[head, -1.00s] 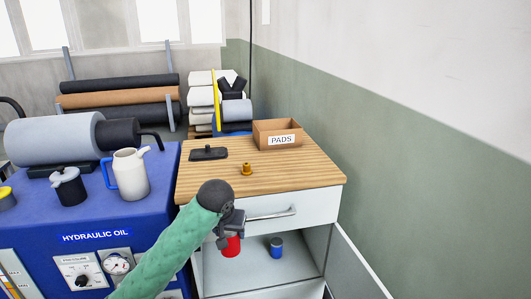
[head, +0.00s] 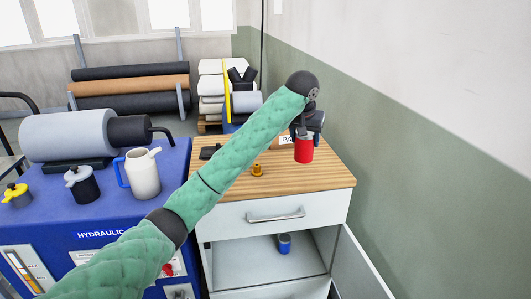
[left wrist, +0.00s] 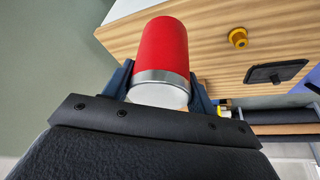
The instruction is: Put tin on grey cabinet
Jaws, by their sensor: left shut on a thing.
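My left gripper (head: 306,128) is shut on a red tin (head: 304,149) with a silver rim. In the left wrist view the tin (left wrist: 163,55) sits between the two fingers. In the head view it shows over the right part of the wooden top (head: 318,179) of the grey cabinet (head: 240,219); whether it touches the top cannot be told. The cabinet's open compartment holds a blue tin (head: 285,243). My right gripper is not in view.
A brass nozzle (head: 257,170), a black flat item (head: 209,152) and a cardboard box labelled PADS (head: 284,141), partly hidden by my arm, are on the wooden top. The cabinet door (head: 360,267) stands open at the right. A blue machine (head: 55,215) with a white jug (head: 143,173) stands left.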

